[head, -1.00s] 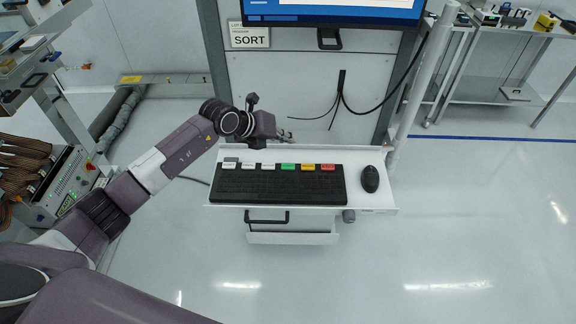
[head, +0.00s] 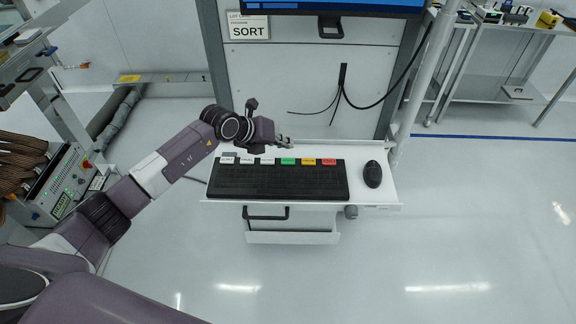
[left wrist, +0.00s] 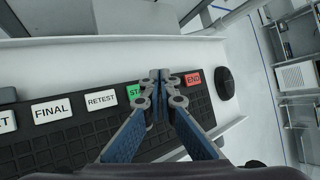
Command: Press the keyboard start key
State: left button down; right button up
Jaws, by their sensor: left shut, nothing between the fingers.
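The black keyboard (head: 278,182) lies on a white shelf. Along its back edge are several white label keys, then a green key (head: 288,161), a yellow key (head: 308,162) and a red key (head: 329,162). In the left wrist view the green key (left wrist: 134,92) reads "ST" and is partly covered by my fingers; the red key (left wrist: 193,78) reads END. The yellow key is hidden there. My left gripper (head: 289,142) is shut and empty, its tips just behind the green key in the head view. It also shows in the left wrist view (left wrist: 160,76). My right gripper is not in view.
A black mouse (head: 372,174) sits right of the keyboard on the shelf (head: 386,198). Behind is a white panel with a SORT sign (head: 248,27), cables and a monitor (head: 335,6). A pole (head: 430,75) stands at the right. A drawer handle (head: 265,215) is below the shelf.

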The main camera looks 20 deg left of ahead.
aim_at(286, 161)
pick_arm(q)
jog(key=shift+f+b, duration=0.95)
jog(key=shift+f, duration=1)
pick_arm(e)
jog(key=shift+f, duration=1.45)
pick_arm(q)
jog(key=shift+f, duration=0.45)
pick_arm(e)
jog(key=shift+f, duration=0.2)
pick_arm(q)
jog(key=shift+f+b, duration=0.4)
jog(key=shift+b, duration=0.1)
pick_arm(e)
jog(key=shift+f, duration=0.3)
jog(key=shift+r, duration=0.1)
pick_arm(q)
jog(key=shift+r+p, duration=0.75)
jog(key=shift+r, duration=0.1)
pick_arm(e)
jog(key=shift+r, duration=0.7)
pick_arm(q)
jog(key=shift+r, duration=0.1)
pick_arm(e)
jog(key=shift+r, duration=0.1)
pick_arm(q)
notch_tip(286, 161, up, 5)
jog(key=p, duration=0.4)
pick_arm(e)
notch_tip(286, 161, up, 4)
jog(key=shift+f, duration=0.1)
